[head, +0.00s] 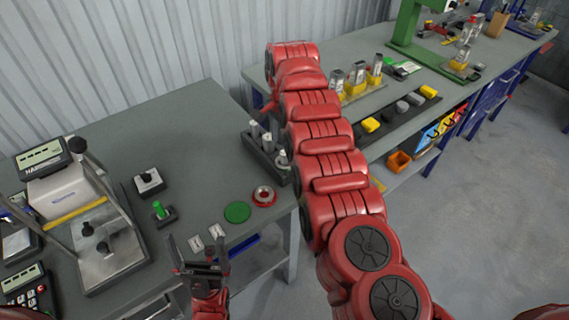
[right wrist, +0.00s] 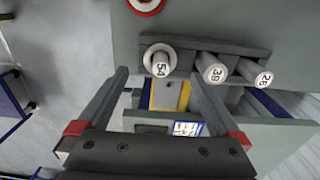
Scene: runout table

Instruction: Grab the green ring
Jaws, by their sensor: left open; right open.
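No plainly green ring shows. A flat green disc (head: 237,212) lies on the near grey table, with no hole visible in it. A red ring (head: 264,195) with a pale centre lies just right of it; its edge shows at the top of the right wrist view (right wrist: 147,4). A small green upright piece (head: 160,209) stands on a dark base to the left. My left gripper (head: 196,240) is open and empty near the table's front edge, below the disc. My right gripper (right wrist: 160,80) is open before a rack of numbered cylinders; my right arm hides it in the head view.
The dark rack (head: 262,150) holds cylinders marked 54, 39 and 26 (right wrist: 262,78). A metal stand (head: 112,262) and a small boxed knob (head: 148,182) are on the left. Two pale blocks (head: 206,238) lie near the front edge. A second bench (head: 350,50) stands behind.

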